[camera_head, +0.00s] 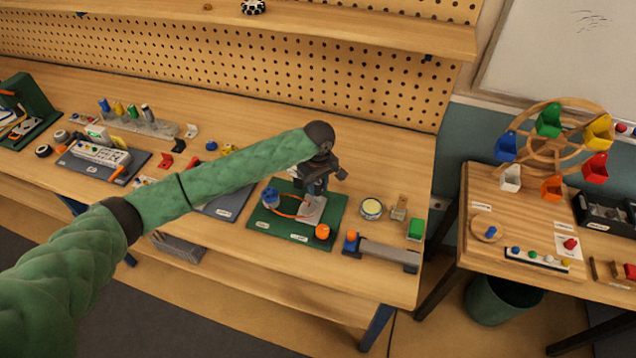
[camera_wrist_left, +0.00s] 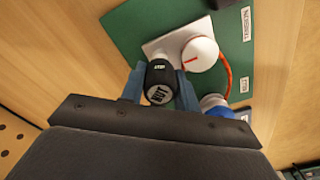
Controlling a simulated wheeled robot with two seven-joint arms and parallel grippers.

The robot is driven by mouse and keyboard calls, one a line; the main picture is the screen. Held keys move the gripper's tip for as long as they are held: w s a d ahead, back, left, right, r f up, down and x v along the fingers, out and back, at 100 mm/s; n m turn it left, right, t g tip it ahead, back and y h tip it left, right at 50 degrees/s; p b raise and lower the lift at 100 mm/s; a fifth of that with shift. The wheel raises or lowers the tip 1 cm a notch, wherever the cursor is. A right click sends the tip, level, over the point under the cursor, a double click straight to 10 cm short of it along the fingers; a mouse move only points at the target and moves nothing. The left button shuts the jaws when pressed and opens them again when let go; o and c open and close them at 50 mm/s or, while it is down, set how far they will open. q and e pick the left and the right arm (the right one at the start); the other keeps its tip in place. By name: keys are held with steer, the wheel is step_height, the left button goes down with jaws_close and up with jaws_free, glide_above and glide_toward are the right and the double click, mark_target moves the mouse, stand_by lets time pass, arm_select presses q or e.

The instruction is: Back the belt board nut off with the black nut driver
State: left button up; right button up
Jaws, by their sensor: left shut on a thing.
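The belt board (camera_head: 272,229) is a green board near the front of the bench. It carries a grey plate (camera_head: 311,209), an orange belt and a blue pulley (camera_head: 270,196). My left gripper (camera_head: 317,188) is over the plate, pointing down. In the left wrist view its two blue-grey fingers (camera_wrist_left: 160,88) are shut on the black nut driver (camera_wrist_left: 160,75), whose end reads NUT. The driver stands over the grey plate beside a white round knob (camera_wrist_left: 201,54) with a red line. The nut is hidden beneath the driver. My right gripper is out of view.
An orange knob (camera_head: 322,231) is at the board's front right. A round tin (camera_head: 371,209), a green block (camera_head: 415,230) and a grey rail (camera_head: 388,253) stand to the right. A pegboard (camera_head: 290,85) rises behind. Bare wood lies behind the board.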

arm_select(q)
steer(key=shift+r+n+p, duration=0.1)
steer(key=shift+n+p, duration=0.5)
steer(key=shift+p, duration=0.2)
steer(key=shift+s+f+n, duration=0.1)
steer(key=shift+f+n, duration=0.1)
steer(key=shift+n, duration=0.4)
steer(key=n, duration=0.5)
steer(key=shift+d+r, duration=0.1)
steer(key=n, duration=0.4)
steer(key=o, duration=1)
